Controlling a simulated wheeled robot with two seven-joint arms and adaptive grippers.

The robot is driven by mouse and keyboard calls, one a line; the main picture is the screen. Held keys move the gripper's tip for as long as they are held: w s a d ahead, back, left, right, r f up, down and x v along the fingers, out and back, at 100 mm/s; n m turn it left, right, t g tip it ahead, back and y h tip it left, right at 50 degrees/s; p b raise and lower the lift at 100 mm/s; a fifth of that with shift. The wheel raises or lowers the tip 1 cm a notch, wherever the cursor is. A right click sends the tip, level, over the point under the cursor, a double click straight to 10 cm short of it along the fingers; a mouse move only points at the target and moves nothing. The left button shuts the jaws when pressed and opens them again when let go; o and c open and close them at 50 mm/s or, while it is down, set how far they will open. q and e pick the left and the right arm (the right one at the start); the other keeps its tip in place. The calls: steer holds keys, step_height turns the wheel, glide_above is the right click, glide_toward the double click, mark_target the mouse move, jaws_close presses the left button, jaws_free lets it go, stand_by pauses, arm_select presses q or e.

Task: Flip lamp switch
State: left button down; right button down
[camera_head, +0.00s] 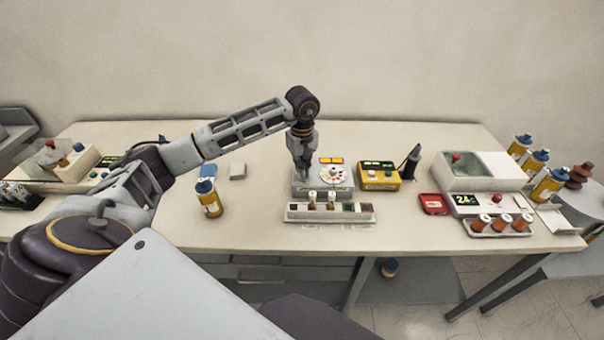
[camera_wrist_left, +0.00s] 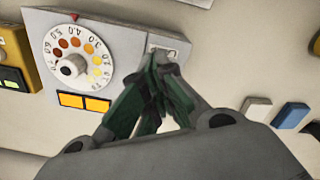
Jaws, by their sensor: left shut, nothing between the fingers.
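The grey device (camera_head: 343,191) with a round dial (camera_head: 333,175) and two orange lit panels (camera_head: 331,160) stands mid-table. In the left wrist view, its dial (camera_wrist_left: 75,62) carries numbers and coloured dots, and the orange panels (camera_wrist_left: 84,102) are beside it. A small light plate (camera_wrist_left: 170,47), seemingly the lamp switch, shows at the device's corner, partly hidden by my fingertips. My left gripper (camera_head: 304,172) points down at the left part of the device. Its fingers (camera_wrist_left: 158,75) are shut and empty, close to the plate; I cannot tell whether they touch. My right gripper is not in view.
A rack of small vials (camera_head: 330,212) stands in front of the device. A yellow meter (camera_head: 379,176) is to its right, and a yellow bottle with a blue cap (camera_head: 208,198) to its left. A larger machine (camera_head: 480,172) stands further right. The table's back strip is mostly clear.

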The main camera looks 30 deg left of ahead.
arm_select(q)
steer(key=shift+f+b, duration=0.55)
steer(key=shift+f, duration=0.2)
stand_by(0.8)
steer(key=shift+r, duration=0.15)
steer(key=shift+r+p, duration=1.65)
steer(key=shift+r, duration=1.75)
